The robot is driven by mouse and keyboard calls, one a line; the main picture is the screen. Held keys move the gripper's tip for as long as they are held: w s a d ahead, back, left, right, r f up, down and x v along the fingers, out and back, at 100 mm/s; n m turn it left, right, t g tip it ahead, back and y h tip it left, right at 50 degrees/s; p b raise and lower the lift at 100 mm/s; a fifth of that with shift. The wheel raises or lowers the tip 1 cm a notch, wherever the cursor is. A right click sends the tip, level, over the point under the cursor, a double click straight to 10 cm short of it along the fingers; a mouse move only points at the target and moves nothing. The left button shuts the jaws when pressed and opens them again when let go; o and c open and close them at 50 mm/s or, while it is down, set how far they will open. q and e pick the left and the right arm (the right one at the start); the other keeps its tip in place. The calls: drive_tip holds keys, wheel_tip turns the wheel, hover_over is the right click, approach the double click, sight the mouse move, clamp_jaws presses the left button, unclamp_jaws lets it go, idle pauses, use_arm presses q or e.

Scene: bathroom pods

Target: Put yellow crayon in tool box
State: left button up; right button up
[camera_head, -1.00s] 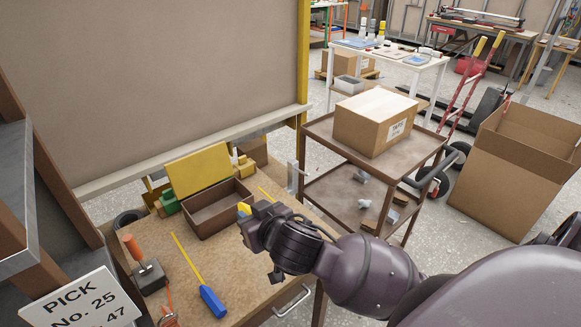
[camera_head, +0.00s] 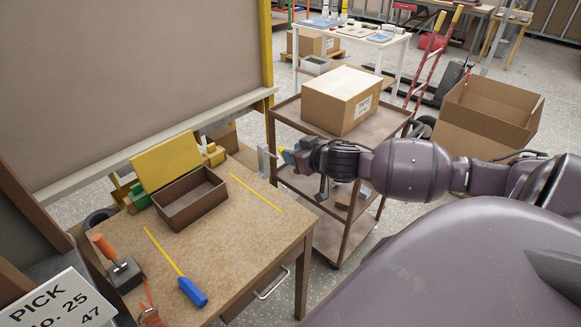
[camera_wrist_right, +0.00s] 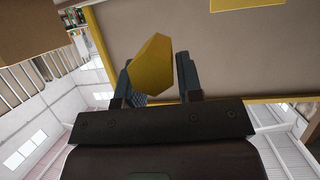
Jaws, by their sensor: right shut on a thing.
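The tool box (camera_head: 182,216) is a brown open box with its yellow lid (camera_head: 166,160) raised, on the wooden table. My right gripper (camera_head: 286,157) is off the table's right edge, by the brown cart, to the right of the tool box and apart from it. In the right wrist view the gripper (camera_wrist_right: 160,75) is shut on a yellow faceted piece (camera_wrist_right: 151,64), which looks like the yellow crayon seen nearly end-on. The head view hides most of it. A thin yellow stick (camera_head: 255,192) lies on the table right of the box. My left gripper is not in view.
The cart (camera_head: 386,122) carries a cardboard box (camera_head: 338,102). The table's right part is mostly clear.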

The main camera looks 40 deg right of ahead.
drive_tip(key=shift+a+r, duration=0.1)
drive_tip(key=b, duration=0.3)
hover_over(294, 213)
wheel_tip(294, 213, down, 17)
drive_tip(key=shift+r, duration=0.15)
drive_tip(key=shift+f, duration=1.5)
drive_tip(key=shift+f, duration=0.15)
drive_tip(key=o, duration=0.9)
